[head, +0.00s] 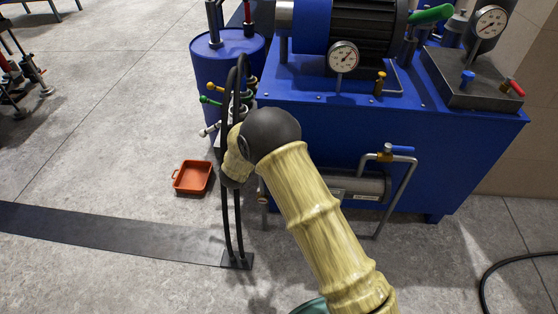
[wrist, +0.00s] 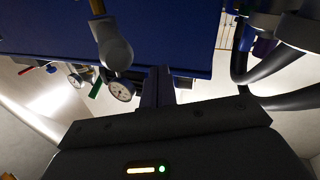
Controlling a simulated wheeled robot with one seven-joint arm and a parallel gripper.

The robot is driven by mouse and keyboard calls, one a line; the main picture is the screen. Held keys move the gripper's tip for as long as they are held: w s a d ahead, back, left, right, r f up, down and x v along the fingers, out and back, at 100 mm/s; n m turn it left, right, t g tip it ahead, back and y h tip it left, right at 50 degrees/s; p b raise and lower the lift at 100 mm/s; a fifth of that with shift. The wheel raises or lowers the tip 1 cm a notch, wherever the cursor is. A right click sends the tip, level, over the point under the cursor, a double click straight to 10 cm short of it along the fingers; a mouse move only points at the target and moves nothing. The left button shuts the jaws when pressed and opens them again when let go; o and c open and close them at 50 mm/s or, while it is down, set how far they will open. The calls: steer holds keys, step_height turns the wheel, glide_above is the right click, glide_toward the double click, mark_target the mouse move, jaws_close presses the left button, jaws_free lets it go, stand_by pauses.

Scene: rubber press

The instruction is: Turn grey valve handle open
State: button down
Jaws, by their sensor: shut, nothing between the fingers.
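The grey valve handle (head: 209,130) is a short pale lever at the left side of the blue press, low in a column of valves, in the head view. A green handle (head: 210,100) and a yellow handle (head: 215,87) stick out above it. In the wrist view a rounded grey lever-like part (wrist: 115,50) with a brass-coloured stem is close by, left of my fingers; I cannot tell if it is the same handle. My gripper (wrist: 160,85) is shut and empty, its fingers pointing toward the blue machine. In the head view my forearm and wrist hide it.
Black hoses (head: 230,180) run down beside the valves to the floor, close to my wrist; thick hoses (wrist: 275,70) also show at right in the wrist view. A blue drum (head: 222,62) stands behind. An orange tray (head: 193,177) lies on the floor. The floor at left is mostly clear.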

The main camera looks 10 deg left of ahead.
steer(key=d+n+y, duration=0.1)
steer(key=d, duration=0.1)
steer(key=w+d+n+y+b, duration=0.1)
steer(key=d+y, duration=0.1)
steer(key=w+d+n+y, duration=0.1)
steer(key=d, duration=0.2)
steer(key=shift+w+r, duration=0.1)
steer(key=shift+r, duration=0.1)
steer(key=d+y, duration=0.1)
steer(key=d+f+n+y+b, duration=0.1)
steer(key=s+d+n, duration=0.1)
steer(key=shift+s+d+f+g+y, duration=0.15)
steer(key=shift+f+g+y, duration=0.1)
steer(key=shift+g+y, duration=0.15)
steer(key=s+d+f+n+y+b, duration=0.3)
steer(key=s+f+n+y+b, duration=0.25)
steer(key=s+f+y, duration=0.2)
steer(key=s+g+y+b, duration=0.2)
steer(key=s+y+b, duration=0.2)
steer(key=s, duration=0.5)
steer(key=shift+s+d+f+n+y, duration=0.25)
steer(key=shift+n+y, duration=0.2)
steer(key=shift+y, duration=0.6)
steer(key=shift+w, duration=0.1)
